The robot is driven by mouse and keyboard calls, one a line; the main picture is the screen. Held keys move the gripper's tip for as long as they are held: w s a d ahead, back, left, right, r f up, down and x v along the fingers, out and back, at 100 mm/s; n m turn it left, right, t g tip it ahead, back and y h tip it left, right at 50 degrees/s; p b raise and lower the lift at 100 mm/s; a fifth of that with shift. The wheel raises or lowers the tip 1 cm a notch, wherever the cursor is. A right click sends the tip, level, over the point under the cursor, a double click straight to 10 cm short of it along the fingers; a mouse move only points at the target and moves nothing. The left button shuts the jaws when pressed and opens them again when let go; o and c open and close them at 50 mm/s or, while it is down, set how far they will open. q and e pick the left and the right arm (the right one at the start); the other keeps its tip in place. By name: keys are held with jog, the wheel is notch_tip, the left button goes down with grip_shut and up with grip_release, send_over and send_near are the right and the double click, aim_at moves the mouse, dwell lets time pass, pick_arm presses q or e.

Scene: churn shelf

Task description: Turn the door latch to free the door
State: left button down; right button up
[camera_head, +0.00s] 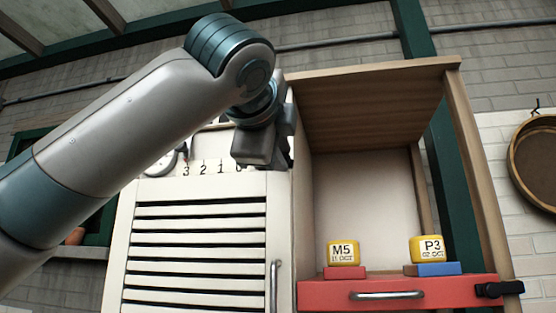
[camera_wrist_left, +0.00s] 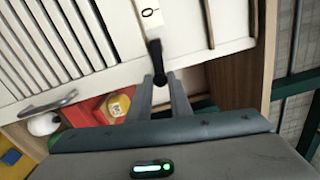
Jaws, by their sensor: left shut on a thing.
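The white slatted door (camera_head: 195,245) is at the lower left in the head view, with a metal bar handle (camera_head: 274,285) near its right edge. My left gripper (camera_head: 262,160) is at the top right corner of the door, in front of the cabinet. The left wrist view shows the black door latch (camera_wrist_left: 155,52) with its end between my left fingers (camera_wrist_left: 163,85), which are shut on it. The latch lies below a white strip marked 0. In the head view the gripper hides the latch. My right gripper is not in view.
An open wooden compartment (camera_head: 372,178) stands right of the door. Yellow blocks M5 (camera_head: 342,253) and P3 (camera_head: 427,249) stand there above a red drawer (camera_head: 400,291). A black fitting (camera_head: 498,289) sits at the drawer's right end. A round basket (camera_head: 535,165) hangs far right.

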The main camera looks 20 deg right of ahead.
pick_arm(q)
jog(key=shift+r+n, duration=0.35)
jog(key=shift+n, duration=0.55)
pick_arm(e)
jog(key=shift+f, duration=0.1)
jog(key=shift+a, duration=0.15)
pick_arm(q)
jog(key=c, duration=1.6)
grip_release()
jog(key=shift+c, duration=0.2)
jog(key=shift+a, duration=0.1)
jog(key=shift+s, duration=0.15)
pick_arm(e)
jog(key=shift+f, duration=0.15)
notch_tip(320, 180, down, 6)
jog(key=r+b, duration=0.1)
jog(key=b, duration=0.5)
pick_arm(q)
jog(key=b+v, duration=0.1)
jog(key=v, duration=1.6)
jog(key=shift+a, duration=0.2)
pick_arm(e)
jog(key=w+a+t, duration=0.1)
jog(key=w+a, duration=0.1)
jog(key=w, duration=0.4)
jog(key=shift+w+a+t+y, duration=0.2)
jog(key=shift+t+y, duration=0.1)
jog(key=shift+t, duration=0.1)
